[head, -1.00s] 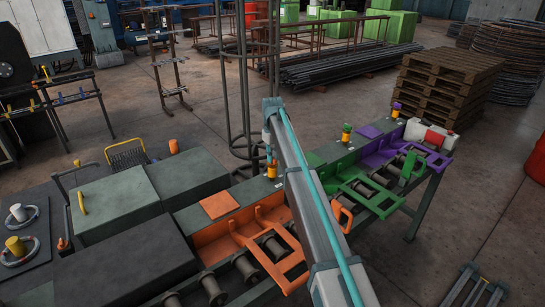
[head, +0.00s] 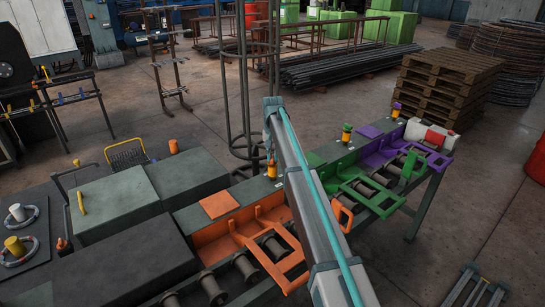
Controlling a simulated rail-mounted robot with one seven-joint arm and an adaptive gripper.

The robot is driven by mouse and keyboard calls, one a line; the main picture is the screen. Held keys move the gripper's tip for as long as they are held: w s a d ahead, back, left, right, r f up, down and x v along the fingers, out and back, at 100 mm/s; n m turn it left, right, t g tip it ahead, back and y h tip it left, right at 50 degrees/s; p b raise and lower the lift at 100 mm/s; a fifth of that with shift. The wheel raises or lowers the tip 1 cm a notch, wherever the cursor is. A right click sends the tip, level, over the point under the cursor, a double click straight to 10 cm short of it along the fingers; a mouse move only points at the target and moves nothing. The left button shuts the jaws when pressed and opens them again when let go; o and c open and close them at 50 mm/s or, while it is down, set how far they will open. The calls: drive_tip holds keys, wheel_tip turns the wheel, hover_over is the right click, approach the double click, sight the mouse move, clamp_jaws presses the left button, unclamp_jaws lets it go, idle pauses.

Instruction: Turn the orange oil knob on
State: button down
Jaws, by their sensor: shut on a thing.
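The orange oil knob (head: 271,171) stands upright on the dark bench top behind the orange frame (head: 222,248). It is small, with a yellow-orange body. My gripper (head: 269,156) hangs down from the far end of my arm, right at the top of this knob, and is shut on it. The fingers are tiny and partly hidden behind my arm, so the knob's turn angle cannot be read.
Similar knobs stand by the green frame (head: 346,137) and the purple frame (head: 396,110). Rollers (head: 247,268) run along the bench front. Dark green boxes (head: 112,203) sit left. A tall wire rack (head: 241,90) stands behind. Pallets (head: 445,85) are at right.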

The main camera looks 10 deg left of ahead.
sight(273, 157)
drive_tip(key=m, duration=0.4)
drive_tip(key=shift+m, duration=2.6)
drive_tip(key=c, duration=1.1)
unclamp_jaws()
drive_tip(key=shift+c, duration=0.2)
wheel_tip(273, 157, up, 12)
